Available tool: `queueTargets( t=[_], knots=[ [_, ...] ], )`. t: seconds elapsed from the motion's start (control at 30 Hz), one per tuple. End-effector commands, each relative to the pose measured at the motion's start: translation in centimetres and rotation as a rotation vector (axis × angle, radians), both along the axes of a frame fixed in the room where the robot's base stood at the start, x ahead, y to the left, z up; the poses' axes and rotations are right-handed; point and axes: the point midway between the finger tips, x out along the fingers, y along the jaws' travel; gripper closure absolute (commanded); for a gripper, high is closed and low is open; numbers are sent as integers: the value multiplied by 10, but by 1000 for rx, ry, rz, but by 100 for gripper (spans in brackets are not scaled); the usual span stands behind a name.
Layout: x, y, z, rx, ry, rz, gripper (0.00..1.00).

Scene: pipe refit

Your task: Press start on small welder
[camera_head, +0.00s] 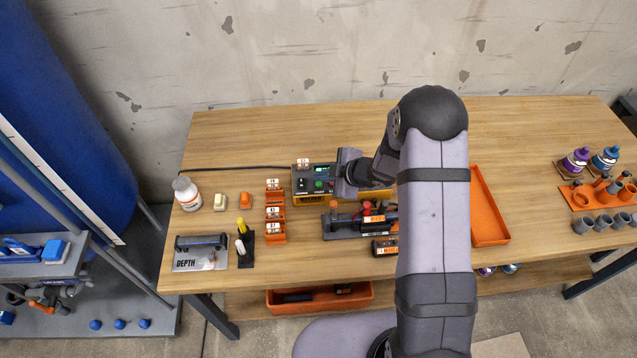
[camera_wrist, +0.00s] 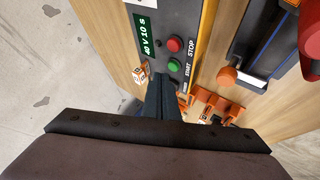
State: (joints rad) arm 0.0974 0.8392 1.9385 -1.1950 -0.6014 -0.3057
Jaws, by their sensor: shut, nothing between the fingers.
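The small welder is a grey-topped box with yellow sides (camera_head: 303,202), in the middle of the bench in the head view. In the wrist view its grey panel (camera_wrist: 163,18) has a lit display (camera_wrist: 147,36) reading 40 V 10 S. A red STOP button (camera_wrist: 174,44) and a green START button (camera_wrist: 174,65) sit beside it; the green button also shows in the head view (camera_head: 318,184). My gripper (camera_wrist: 161,80) is shut and empty, its dark fingertips close to START in the wrist view. I cannot tell whether they touch it.
A dark fixture with orange knobs (camera_head: 341,231) stands in front of the welder. Orange clip holders (camera_head: 275,213) stand to its left, and an orange tray (camera_head: 488,205) lies to the right of my arm. The bench behind the welder is clear except for a black cable (camera_head: 240,167).

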Motion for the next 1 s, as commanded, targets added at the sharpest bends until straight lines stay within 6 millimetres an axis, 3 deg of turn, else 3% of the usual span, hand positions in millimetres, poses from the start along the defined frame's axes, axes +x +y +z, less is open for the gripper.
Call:
queueTargets(
  t=[1.0],
  knots=[
    [0, 0, -9, 0, 0, 0, 100]
  ],
)
